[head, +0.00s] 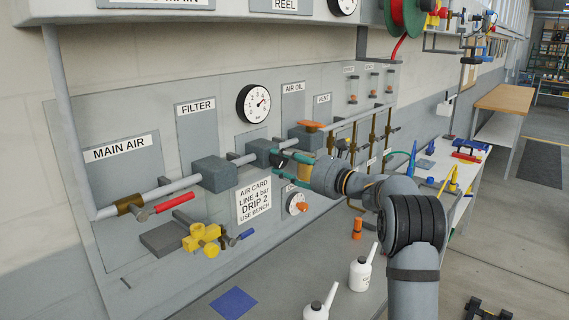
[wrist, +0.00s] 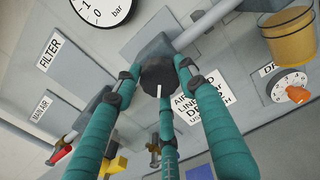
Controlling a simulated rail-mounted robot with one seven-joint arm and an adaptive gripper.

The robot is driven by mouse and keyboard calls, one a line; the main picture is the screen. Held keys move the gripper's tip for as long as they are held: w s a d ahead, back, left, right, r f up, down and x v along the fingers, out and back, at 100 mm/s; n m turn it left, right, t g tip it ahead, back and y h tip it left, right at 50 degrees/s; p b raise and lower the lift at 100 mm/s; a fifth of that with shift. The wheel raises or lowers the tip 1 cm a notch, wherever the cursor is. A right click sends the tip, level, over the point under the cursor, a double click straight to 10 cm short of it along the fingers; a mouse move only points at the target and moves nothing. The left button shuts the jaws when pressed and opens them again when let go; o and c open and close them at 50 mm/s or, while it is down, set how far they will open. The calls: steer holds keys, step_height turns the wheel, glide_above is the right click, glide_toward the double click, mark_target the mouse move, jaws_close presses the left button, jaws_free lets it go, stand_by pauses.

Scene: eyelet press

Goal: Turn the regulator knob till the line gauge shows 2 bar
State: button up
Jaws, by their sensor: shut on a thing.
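The regulator knob (wrist: 158,76) is dark and round with a white mark, on the front of a grey block (head: 262,152) in the air line. My gripper (head: 283,162) has teal fingers; in the wrist view the gripper (wrist: 155,85) has them closed around the knob's rim. The fingers mostly hide the knob in the head view. The round white line gauge (head: 253,103) is above the block; its needle points up and right, but I cannot read the value exactly. In the wrist view the gauge (wrist: 103,10) is cut off and its needle does not show.
Another grey block (head: 213,174) sits left on the pipe. White bottles (head: 361,270) stand on the bench below.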

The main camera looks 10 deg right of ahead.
steer(key=shift+f+n+b, duration=0.3)
steer(key=shift+f+b, duration=0.05)
steer(key=shift+b, duration=0.2)
